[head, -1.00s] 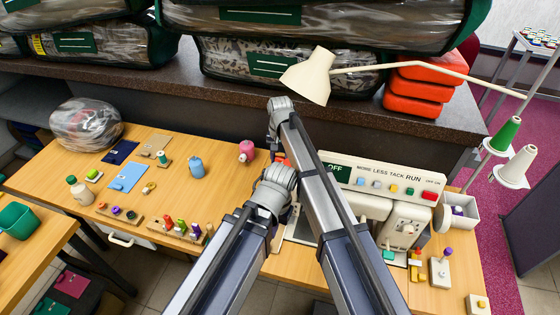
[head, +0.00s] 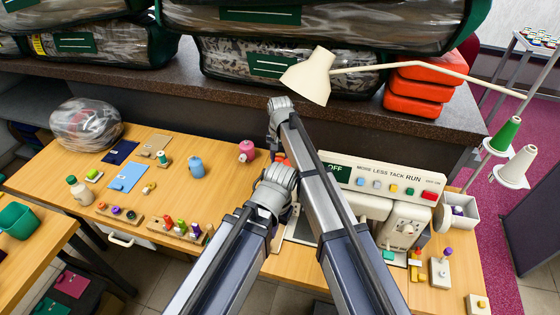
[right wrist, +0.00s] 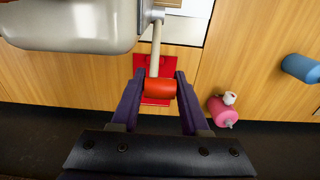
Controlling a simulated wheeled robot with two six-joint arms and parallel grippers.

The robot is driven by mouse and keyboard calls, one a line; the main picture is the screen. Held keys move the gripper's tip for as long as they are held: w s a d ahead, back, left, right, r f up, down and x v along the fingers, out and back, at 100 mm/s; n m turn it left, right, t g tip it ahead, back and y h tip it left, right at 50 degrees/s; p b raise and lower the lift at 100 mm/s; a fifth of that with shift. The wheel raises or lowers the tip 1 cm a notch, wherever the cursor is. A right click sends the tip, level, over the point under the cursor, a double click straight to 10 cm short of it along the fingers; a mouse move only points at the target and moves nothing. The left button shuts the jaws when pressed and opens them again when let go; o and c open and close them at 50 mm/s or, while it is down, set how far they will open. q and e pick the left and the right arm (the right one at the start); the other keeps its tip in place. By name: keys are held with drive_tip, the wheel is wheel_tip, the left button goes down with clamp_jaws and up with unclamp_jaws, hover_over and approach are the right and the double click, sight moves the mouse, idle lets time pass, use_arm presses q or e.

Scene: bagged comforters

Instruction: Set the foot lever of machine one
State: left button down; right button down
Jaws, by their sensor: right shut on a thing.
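In the right wrist view my right gripper (right wrist: 160,86) is shut on the orange-red knob (right wrist: 160,89) of the foot lever. A dark finger is on each side of the knob. The lever's pale rod (right wrist: 155,48) runs up from the knob in front of a red plate (right wrist: 168,63). In the head view the cream machine (head: 405,225) stands behind my arms, with a control panel (head: 380,178) whose display reads OFF. A bit of orange-red (head: 281,158) shows between my arms there.
A pale machine body (right wrist: 70,25) hangs close beside the lever. A pink spool (head: 246,151) and a blue spool (head: 196,167) stand on the wooden table. A cream lamp (head: 310,76) reaches over the counter from the right. Spool racks (head: 180,231) line the table's front edge.

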drive_tip(key=shift+w+f, duration=0.2)
drive_tip(key=f+g+b, duration=0.1)
drive_tip(key=g+b, duration=0.1)
drive_tip(key=w+f+g+b, duration=0.1)
drive_tip(key=g+b, duration=0.1)
drive_tip(key=shift+d+f+y, duration=0.15)
drive_tip(key=shift+y, duration=0.25)
drive_tip(key=shift+s, duration=0.1)
drive_tip(key=shift+c, duration=2)
unclamp_jaws()
